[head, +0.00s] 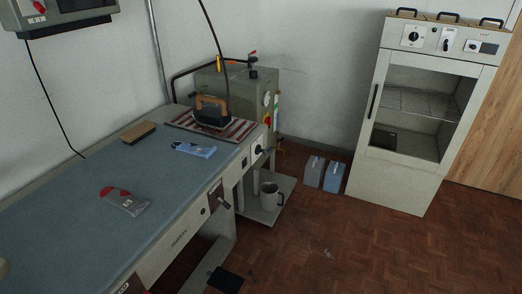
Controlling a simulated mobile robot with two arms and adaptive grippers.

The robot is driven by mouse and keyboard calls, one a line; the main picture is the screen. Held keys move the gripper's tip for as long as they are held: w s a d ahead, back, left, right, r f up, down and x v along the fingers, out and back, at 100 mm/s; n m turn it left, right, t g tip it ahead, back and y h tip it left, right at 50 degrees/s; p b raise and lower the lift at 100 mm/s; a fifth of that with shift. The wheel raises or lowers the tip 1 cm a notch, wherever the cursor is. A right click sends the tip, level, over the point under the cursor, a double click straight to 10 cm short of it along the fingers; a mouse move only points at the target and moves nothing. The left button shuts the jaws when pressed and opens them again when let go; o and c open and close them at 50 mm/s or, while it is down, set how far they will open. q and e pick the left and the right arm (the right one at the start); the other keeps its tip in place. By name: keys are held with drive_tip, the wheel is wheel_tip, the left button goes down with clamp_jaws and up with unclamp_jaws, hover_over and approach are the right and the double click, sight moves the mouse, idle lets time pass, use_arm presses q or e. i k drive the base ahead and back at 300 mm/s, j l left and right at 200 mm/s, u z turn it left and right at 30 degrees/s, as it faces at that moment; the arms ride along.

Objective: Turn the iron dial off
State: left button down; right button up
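The iron (211,113), dark with a tan handle, stands on a red-and-white striped rest (185,123) at the far end of the blue-topped table. A small round knob (258,149) sits on the table's front panel below the iron; I cannot tell whether it is the iron dial, and its setting is too small to read. A grey-green box (240,88) behind the iron carries a round gauge-like face (267,98) and a red and yellow control (267,119). Neither of my grippers shows in the head view.
The blue table top (75,185) holds a brown block (139,132), a blue-white packet (194,149) and a red-grey packet (124,201). A pale cabinet (396,185) with knobs stands right. Open wooden floor (350,245) lies between.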

sight(259, 149)
drive_tip(key=i+l, duration=0.15)
drive_tip(key=i, duration=0.25)
drive_tip(key=i+l+u, duration=0.15)
drive_tip(key=i, duration=0.2)
drive_tip(key=i+l, duration=0.15)
drive_tip(key=i, duration=0.2)
